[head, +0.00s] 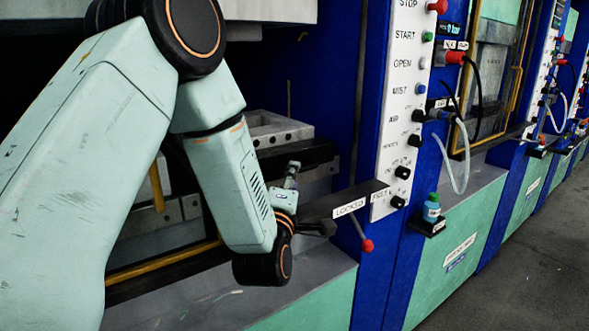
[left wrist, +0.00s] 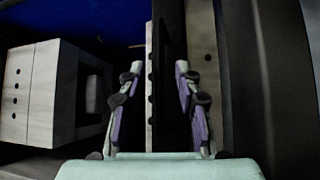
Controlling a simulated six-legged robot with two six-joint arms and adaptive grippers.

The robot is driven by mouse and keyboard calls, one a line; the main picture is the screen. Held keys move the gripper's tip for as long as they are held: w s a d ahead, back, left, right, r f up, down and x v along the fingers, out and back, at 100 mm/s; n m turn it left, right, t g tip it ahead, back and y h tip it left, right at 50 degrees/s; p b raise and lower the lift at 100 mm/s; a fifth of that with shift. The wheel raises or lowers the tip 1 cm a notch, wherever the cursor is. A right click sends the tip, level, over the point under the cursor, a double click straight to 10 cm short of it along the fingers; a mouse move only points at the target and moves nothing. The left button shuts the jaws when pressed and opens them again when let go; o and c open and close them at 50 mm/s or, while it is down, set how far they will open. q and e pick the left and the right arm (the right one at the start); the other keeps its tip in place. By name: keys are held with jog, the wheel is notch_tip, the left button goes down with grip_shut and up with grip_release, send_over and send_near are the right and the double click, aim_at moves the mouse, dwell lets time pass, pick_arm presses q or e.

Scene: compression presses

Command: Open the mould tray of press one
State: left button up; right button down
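The nearest press is blue and green, and a pale grey hollow block (head: 272,130), which looks like its mould tray, sits inside it. A block with a dark opening, apparently the same one, shows at the left of the left wrist view (left wrist: 42,95). My left gripper (head: 308,203) is in front of the press opening, below and right of the block. Its fingers are spread in the left wrist view (left wrist: 157,90), with a dark upright bar (left wrist: 168,70) behind the gap. I see no grip on anything. My right gripper is not in view.
A dark bar labelled LOCKED (head: 345,203) juts beside my left gripper, with a red-knobbed lever (head: 367,245) under it. A white control panel (head: 400,110) stands to the right. A small green-capped bottle (head: 432,208) sits on a bracket. Grey floor (head: 520,250) is clear at right.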

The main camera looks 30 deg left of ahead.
pick_arm(q)
jog(key=x, duration=0.3)
jog(key=shift+w, duration=0.1)
jog(key=shift+w+d, duration=0.2)
jog(key=shift+c, duration=1.4)
jog(key=shift+s+a, duration=0.15)
grip_shut()
